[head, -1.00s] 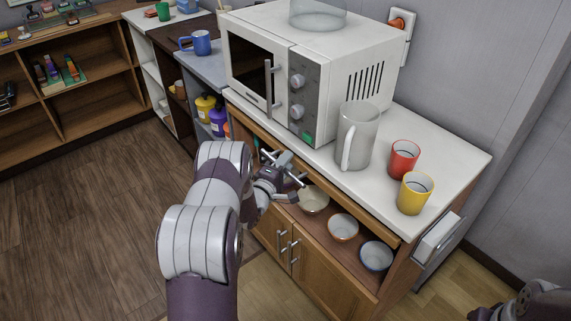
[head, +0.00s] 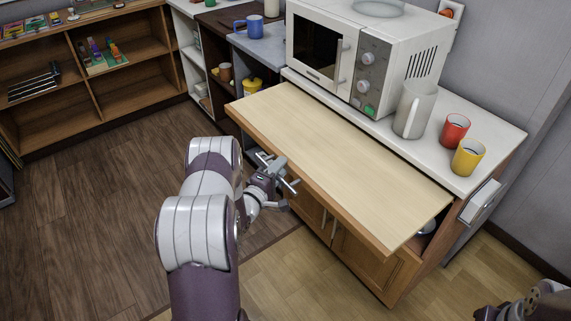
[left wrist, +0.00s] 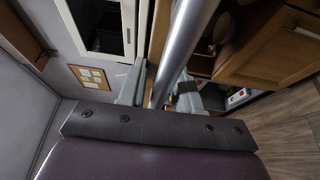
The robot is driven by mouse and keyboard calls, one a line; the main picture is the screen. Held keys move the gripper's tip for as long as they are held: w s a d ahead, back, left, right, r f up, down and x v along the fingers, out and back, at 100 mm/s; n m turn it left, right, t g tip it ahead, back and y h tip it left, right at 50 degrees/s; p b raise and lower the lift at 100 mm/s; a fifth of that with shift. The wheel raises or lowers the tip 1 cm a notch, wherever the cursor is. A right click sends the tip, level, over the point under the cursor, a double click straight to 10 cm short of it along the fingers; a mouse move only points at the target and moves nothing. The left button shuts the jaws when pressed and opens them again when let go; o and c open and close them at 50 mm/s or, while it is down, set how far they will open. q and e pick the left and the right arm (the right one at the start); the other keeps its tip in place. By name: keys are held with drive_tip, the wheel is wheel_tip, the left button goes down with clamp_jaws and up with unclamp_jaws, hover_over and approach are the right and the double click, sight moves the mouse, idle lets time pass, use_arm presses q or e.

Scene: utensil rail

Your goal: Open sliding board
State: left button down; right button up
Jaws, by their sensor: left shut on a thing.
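The sliding board (head: 340,160) is a pale wooden slab with a darker front edge. In the head view it stands far out from under the white worktop, over the cabinet front. My left gripper (head: 280,174) is at the board's front edge, left of its middle, shut on the silver bar handle (left wrist: 183,45). In the left wrist view the bar runs between the two fingers of the left gripper (left wrist: 159,92). Part of my right arm shows at the bottom right corner of the head view; its jaws cannot be made out.
On the worktop (head: 500,135) stand a microwave (head: 345,50), a grey pitcher (head: 414,110), a red cup (head: 455,130) and a yellow cup (head: 467,157). The board covers most of the shelf with bowls. Wooden cabinet doors (head: 365,262) are below. The floor to the left is clear.

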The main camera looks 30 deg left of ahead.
use_arm(q)
drive_tip(key=shift+s+a+r, duration=0.1)
drive_tip(key=shift+s+a, duration=0.15)
drive_tip(key=shift+s, duration=0.2)
drive_tip(key=shift+s+a, duration=0.2)
drive_tip(key=shift+s, duration=0.25)
drive_tip(key=c, duration=1)
unclamp_jaws()
drive_tip(key=s, duration=1.2)
drive_tip(key=shift+s, duration=0.35)
